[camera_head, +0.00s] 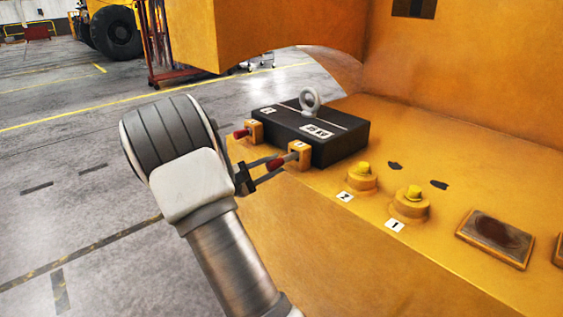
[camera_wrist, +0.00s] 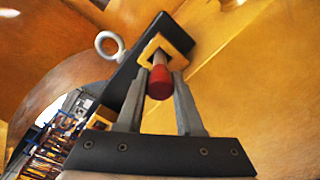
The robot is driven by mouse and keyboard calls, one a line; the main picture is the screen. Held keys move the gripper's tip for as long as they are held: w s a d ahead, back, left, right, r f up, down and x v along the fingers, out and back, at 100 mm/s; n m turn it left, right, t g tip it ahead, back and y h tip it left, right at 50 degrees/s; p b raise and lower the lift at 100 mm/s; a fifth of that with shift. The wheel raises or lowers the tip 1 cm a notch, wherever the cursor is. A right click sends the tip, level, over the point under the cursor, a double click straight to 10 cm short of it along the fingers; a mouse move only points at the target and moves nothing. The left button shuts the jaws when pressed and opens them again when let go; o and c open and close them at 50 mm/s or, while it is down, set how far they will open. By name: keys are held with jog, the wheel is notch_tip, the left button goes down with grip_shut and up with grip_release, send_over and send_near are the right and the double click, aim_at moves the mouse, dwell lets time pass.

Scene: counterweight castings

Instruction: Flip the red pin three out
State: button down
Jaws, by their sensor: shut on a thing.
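A red-tipped pin (camera_head: 276,163) with a grey shaft sits in a small yellow bracket (camera_head: 300,151) at the near corner of a black block (camera_head: 335,140). My gripper (camera_head: 280,165) reaches it from the left and is shut on this pin. In the wrist view the red tip (camera_wrist: 160,84) shows between my two fingers (camera_wrist: 160,92), and its shaft enters the yellow bracket (camera_wrist: 166,47). A second red pin (camera_head: 241,134) sits in another bracket (camera_head: 256,129) to the left. The bracket tags are too small to read surely.
A pale eye ring (camera_head: 309,101) stands on the black block. Two yellow knobs (camera_head: 362,177) (camera_head: 411,202) with white tags and a dark plate (camera_head: 496,236) lie to the right on the orange casting (camera_head: 470,165). Grey floor (camera_head: 60,150) is open at left.

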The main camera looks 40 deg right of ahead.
jog(key=shift+a, duration=0.45)
jog(key=c, duration=0.5)
grip_release()
jog(key=shift+c, duration=0.2)
jog(key=shift+a, duration=0.15)
jog(key=s+a+p, duration=0.1)
jog(key=a+p, duration=0.1)
jog(key=a, duration=1.5)
jog(key=shift+s, duration=0.2)
